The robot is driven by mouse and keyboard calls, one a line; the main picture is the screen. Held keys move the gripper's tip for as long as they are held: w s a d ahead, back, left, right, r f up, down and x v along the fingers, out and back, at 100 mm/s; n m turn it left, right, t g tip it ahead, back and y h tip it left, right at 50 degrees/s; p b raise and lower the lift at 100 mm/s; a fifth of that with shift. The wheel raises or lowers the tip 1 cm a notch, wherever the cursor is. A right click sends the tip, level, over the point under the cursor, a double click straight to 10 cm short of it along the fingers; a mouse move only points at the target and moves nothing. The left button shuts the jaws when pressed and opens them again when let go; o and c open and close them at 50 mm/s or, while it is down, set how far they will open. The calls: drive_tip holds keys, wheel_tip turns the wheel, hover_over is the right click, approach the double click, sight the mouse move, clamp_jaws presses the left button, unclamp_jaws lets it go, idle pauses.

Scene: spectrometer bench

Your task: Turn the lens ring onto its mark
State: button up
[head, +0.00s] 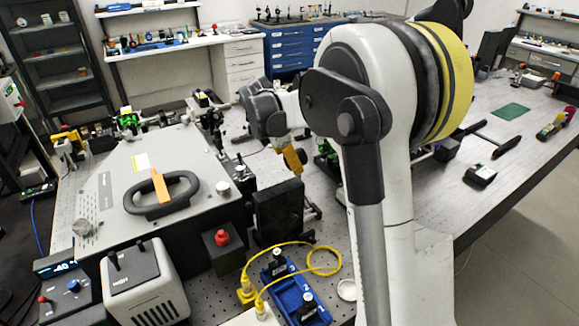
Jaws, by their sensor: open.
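My gripper (293,160) hangs from the dark wrist near the middle of the head view, above the optical bench. An orange finger shows, pointing down, and I see nothing held by it. It is behind and above an upright black plate (278,212) and appears apart from it. I cannot make out the lens ring or its mark; they are too small to tell, or hidden behind the plate or my arm. Several small optic mounts (209,122) stand on the bench to the left of the gripper.
A grey instrument box (115,190) with a black handle (160,195) fills the left. A red-knobbed box (222,244), a yellow cable (325,262) and a blue rail (296,293) stand in front.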

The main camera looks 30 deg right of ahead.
drive_tip(key=shift+x, duration=0.85)
drive_tip(key=c, duration=1.2)
